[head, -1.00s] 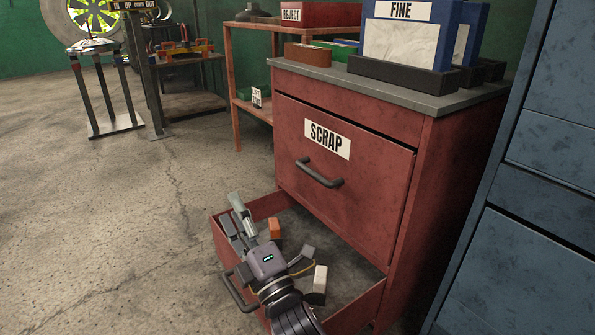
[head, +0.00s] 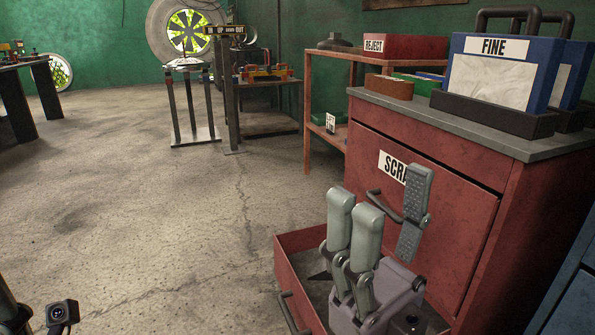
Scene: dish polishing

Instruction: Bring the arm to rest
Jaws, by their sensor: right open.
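My right gripper (head: 386,207) is raised in front of the red cabinet (head: 460,250) with its fingers pointing up. Two pale grey fingers stand on the left and a dark ridged finger on the right, spread apart with nothing between them. A small part of my left arm shows at the bottom left corner, but no left fingers show.
The cabinet top (head: 440,118) carries a FINE box (head: 495,75) and small brown (head: 388,87) and green blocks. A rust-coloured shelf (head: 308,120) with a REJECT bin (head: 410,48) stands behind. The concrete floor (head: 150,220) to the left is open.

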